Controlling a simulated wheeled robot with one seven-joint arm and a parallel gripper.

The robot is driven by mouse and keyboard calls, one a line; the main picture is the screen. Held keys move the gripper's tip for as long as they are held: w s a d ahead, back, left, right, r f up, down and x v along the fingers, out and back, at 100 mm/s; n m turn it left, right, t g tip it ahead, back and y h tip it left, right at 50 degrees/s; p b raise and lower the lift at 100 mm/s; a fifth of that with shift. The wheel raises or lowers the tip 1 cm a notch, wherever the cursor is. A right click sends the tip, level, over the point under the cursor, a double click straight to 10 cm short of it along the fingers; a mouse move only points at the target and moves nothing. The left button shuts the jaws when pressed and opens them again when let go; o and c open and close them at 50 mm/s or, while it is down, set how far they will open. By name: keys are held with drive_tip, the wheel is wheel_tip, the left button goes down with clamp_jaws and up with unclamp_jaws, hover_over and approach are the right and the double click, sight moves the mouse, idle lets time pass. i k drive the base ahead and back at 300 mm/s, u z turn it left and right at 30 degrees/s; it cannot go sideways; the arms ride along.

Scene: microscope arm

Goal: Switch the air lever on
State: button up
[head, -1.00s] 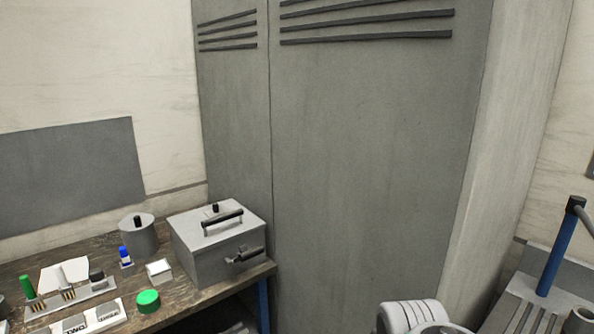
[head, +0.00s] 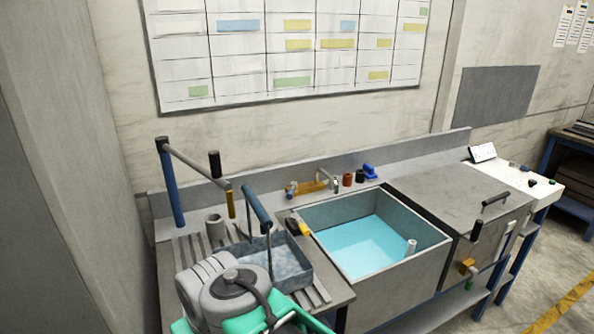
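No part is marked as the air lever, so I cannot tell for sure which it is. A yellow fitting (head: 466,266) with a black-tipped handle (head: 476,231) is on the front of the sink bench, at right. A blue post (head: 172,190) at the left carries a grey swing arm with a black upright grip (head: 214,164) and a yellow end piece (head: 231,203). My grey and teal arm links show at the bottom left, in front of the bench. My gripper's fingertips are not in view.
A sink of blue water (head: 370,245) fills the bench's middle. A grey tray (head: 292,262) with a blue-handled frame stands left of it. A closed grey lid (head: 440,195) with a black handle is at right. Open floor (head: 560,290) with yellow lines shows far right.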

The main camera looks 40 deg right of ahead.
sight(295, 218)
drive_tip(key=z, duration=0.5)
drive_tip(key=k, duration=1.3)
drive_tip(key=z, duration=0.45)
drive_tip(key=i, duration=0.5)
drive_tip(key=z, duration=0.75)
drive_tip(key=i, duration=0.95)
drive_tip(key=u, duration=0.6)
drive_tip(key=i, duration=0.55)
drive_tip(key=u, duration=0.5)
